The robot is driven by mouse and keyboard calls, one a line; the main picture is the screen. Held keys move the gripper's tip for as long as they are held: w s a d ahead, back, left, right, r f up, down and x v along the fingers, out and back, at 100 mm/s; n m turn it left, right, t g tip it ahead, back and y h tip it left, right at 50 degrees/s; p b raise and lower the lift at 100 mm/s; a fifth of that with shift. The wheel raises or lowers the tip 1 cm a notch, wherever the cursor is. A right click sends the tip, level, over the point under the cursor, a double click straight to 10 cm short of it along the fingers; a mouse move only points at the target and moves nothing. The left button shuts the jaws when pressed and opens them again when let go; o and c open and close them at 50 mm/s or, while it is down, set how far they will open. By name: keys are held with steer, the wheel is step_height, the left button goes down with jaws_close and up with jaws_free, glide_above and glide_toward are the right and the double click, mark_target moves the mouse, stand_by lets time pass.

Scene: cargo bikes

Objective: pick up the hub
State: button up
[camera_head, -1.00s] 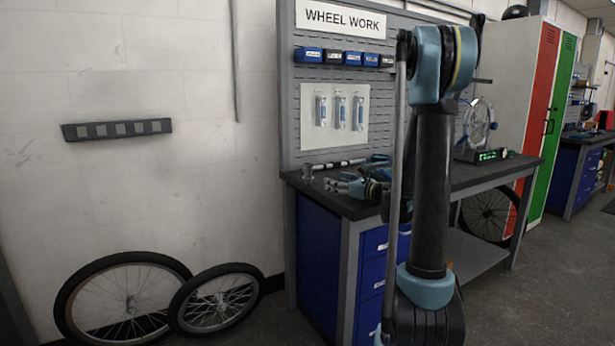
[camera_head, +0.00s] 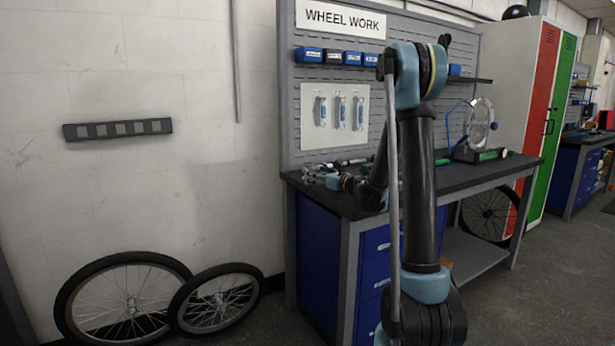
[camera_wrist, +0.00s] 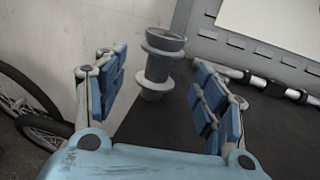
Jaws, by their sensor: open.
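The hub (camera_wrist: 154,80) is a grey metal spool with two flanges. In the wrist view it stands upright on the dark bench top, near the bench edge. My gripper (camera_wrist: 160,62) is open, with its blue-padded fingers to the left and right of the hub. The hub lines up with the gap, a little nearer the left finger; I see no contact. How far it sits between the fingers I cannot tell. In the head view my gripper (camera_head: 322,178) is low over the left end of the workbench (camera_head: 460,183), and the hub is hard to make out there.
A grey rod-like tool (camera_wrist: 270,85) lies at the back of the bench, right of the hub. A pegboard (camera_head: 290,110) rises behind. A truing stand with a wheel (camera_head: 480,125) is on the right. Two wheels (camera_head: 130,300) lean on the wall at the left.

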steer(key=shift+r+x, duration=0.2)
steer(key=shift+x, duration=2.55)
steer(key=shift+r, duration=0.1)
steer(key=shift+c, duration=0.3)
steer(key=c, duration=1.2)
